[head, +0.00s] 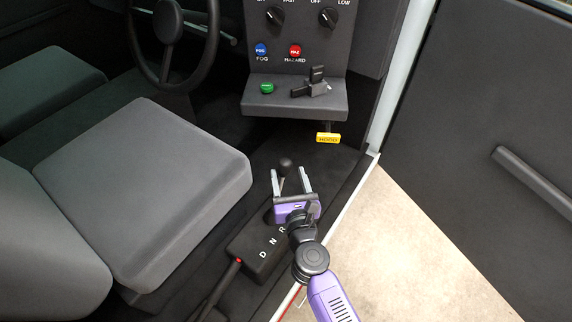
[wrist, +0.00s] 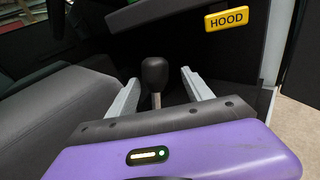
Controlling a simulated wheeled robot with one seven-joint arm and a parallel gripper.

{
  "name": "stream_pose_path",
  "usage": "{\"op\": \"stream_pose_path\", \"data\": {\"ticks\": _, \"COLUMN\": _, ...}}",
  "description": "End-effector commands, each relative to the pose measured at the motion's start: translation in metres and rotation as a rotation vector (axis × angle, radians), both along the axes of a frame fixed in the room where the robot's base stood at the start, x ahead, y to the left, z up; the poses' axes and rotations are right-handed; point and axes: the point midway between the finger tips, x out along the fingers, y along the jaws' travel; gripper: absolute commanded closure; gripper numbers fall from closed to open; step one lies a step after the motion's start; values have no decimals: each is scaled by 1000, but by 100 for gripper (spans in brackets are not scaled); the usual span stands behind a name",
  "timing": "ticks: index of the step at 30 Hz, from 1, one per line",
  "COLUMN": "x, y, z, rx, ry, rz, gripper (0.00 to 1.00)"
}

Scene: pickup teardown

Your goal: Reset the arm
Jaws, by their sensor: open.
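My gripper (head: 290,180) is open and empty, with its two pale fingers apart. In the head view it is above the gear selector box (head: 255,250), which is marked with letters such as D, N and R. The black knob of the shift lever (head: 285,163) shows just beyond my fingertips. In the wrist view the knob (wrist: 154,72) and its thin stem stand between the two fingers (wrist: 158,90) in the picture. I cannot tell whether the knob is actually between them in depth. My purple arm (head: 330,298) reaches in from the lower right.
A grey seat (head: 150,190) is to the left, behind a steering wheel (head: 170,35). A dash panel (head: 300,62) with knobs and buttons stands ahead, above a yellow HOOD handle (head: 328,138). A lever with a red button (head: 238,262) is beside the selector box. An open door (head: 480,130) is at right.

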Motion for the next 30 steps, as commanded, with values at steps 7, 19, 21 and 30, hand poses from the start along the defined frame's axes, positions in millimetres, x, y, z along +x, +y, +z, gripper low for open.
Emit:
{"op": "stream_pose_path", "data": {"ticks": 7, "x": -13, "y": -2, "z": 1, "rx": 0, "ry": 0, "rz": 0, "gripper": 41}}
{"op": "stream_pose_path", "data": {"ticks": 19, "x": -13, "y": -2, "z": 1, "rx": 1, "ry": 0, "rz": 0, "gripper": 41}}
{"op": "stream_pose_path", "data": {"ticks": 21, "x": -13, "y": -2, "z": 1, "rx": 0, "ry": 0, "rz": -1, "gripper": 41}}
{"op": "stream_pose_path", "data": {"ticks": 30, "x": -11, "y": 1, "z": 20, "rx": -283, "ry": -82, "rz": 28, "gripper": 41}}
